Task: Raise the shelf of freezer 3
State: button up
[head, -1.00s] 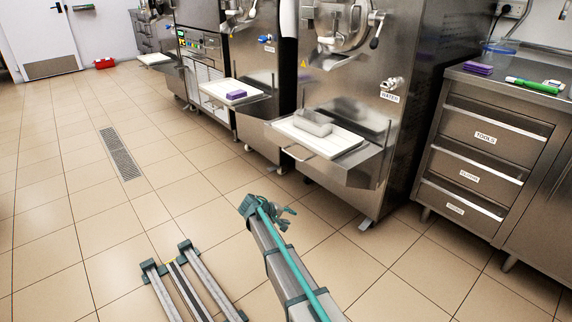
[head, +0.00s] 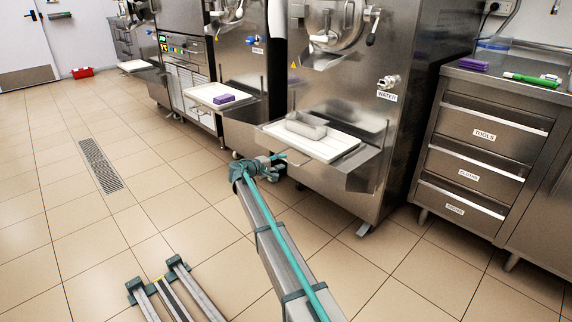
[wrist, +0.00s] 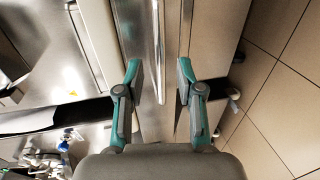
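The nearest freezer (head: 335,95) has a shelf (head: 350,178) folded out level at its front; no freezer number is readable. A white tray (head: 335,147) lies on the shelf, with a grey block-like container (head: 306,125) on it. My gripper (head: 282,160) is at the shelf's left front edge in the head view, partly hidden by my arm. In the wrist view my gripper (wrist: 159,75) is open, with its two teal fingers apart. A thin metal bar (wrist: 158,45), apparently the shelf's handle, runs between the fingers; I cannot tell whether they touch it.
Another freezer (head: 240,60) stands to the left, its shelf out with a white tray (head: 202,95) and a purple item (head: 223,99). A drawer cabinet (head: 482,155) stands at the right. The tiled floor at the left is clear, with a drain grate (head: 98,165).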

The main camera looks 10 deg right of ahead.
aim_at(285, 160)
jog(key=shift+b+x, duration=0.4)
jog(key=shift+x, duration=1.45)
jog(key=shift+c, duration=0.3)
grip_shut()
